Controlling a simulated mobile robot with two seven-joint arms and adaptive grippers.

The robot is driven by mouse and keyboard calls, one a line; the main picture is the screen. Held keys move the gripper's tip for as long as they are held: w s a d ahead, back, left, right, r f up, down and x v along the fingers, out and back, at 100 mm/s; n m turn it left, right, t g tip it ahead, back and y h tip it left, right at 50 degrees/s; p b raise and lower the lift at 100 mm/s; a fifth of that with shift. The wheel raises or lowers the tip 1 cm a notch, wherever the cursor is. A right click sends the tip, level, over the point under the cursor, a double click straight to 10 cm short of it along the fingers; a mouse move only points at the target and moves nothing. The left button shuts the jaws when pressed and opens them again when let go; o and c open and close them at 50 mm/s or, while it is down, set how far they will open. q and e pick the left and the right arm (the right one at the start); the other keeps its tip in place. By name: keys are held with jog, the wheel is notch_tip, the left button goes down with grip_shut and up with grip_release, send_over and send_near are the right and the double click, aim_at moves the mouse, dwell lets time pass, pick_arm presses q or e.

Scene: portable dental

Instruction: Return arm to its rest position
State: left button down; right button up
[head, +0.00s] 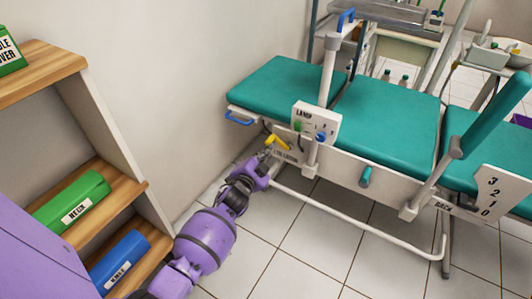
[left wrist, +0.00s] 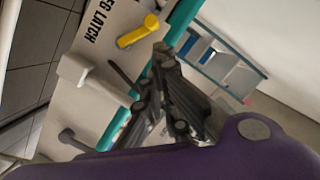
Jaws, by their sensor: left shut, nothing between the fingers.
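My left arm comes in from the lower left in the head view, and its purple wrist ends in the left gripper (head: 264,156) low beside the dental chair's frame. The left gripper (left wrist: 160,52) is shut with nothing between its dark fingers. Its tips are close to a yellow lever (head: 277,142) on a white panel marked LEG LATCH. In the left wrist view the yellow lever (left wrist: 138,32) shows just beyond the fingertips; I cannot tell whether they touch. My right gripper is not in view.
The teal-padded dental chair (head: 385,115) fills the right side, with white frame bars near the floor. A wooden shelf (head: 115,188) with a green case (head: 72,200) and a blue case (head: 118,260) stands at left. Tiled floor (head: 290,240) is clear right of my arm.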

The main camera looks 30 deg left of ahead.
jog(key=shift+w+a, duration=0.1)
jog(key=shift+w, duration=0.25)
